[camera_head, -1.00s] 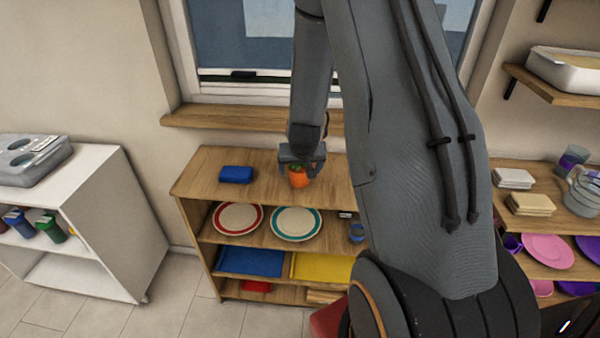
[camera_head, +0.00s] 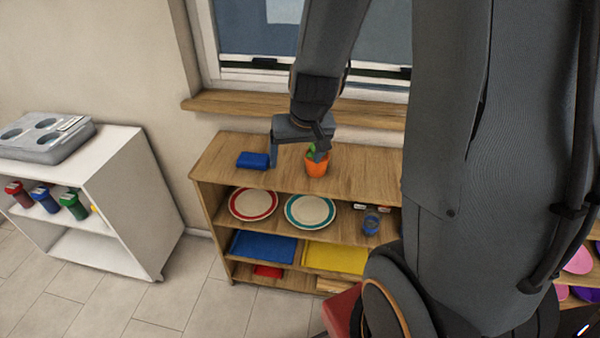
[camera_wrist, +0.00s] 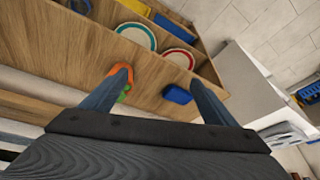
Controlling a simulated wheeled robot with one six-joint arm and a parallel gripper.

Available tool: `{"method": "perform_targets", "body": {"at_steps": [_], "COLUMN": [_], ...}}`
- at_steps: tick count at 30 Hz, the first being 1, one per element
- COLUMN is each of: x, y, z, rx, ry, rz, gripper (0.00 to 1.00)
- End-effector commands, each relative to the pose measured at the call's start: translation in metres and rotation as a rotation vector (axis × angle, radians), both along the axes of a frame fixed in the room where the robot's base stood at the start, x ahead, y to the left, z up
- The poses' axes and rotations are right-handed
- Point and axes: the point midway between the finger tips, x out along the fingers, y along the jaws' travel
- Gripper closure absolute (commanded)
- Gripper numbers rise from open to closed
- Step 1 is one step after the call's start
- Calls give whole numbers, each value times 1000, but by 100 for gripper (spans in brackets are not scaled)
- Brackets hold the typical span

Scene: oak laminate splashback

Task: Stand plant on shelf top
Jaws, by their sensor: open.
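My gripper (camera_head: 297,160) is open above the shelf top. In the head view one finger is at the plant and the other is to the left, near a blue block. In the wrist view the orange pot (camera_wrist: 122,72) shows beside the left finger, partly hidden by it. The fingers are wide apart with nothing held between them. Whether the finger touches the pot I cannot tell.
A blue block (camera_head: 253,160) lies on the shelf top left of the plant. Plates (camera_head: 253,204) and trays fill the compartments below. A window sill (camera_head: 230,104) runs behind. A white cabinet (camera_head: 120,150) stands to the left. The shelf top right of the plant is clear.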

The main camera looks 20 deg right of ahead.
Motion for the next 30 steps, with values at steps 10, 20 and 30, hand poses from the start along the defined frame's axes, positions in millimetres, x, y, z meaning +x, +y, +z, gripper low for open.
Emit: {"method": "perform_targets", "body": {"at_steps": [10, 20, 30], "x": [-103, -109, -107], "y": [49, 49, 49], "z": [29, 29, -15], "rx": [-34, -39, -34], "ry": [189, 201, 243], "rz": [180, 184, 187], "gripper": [20, 20, 20]}}
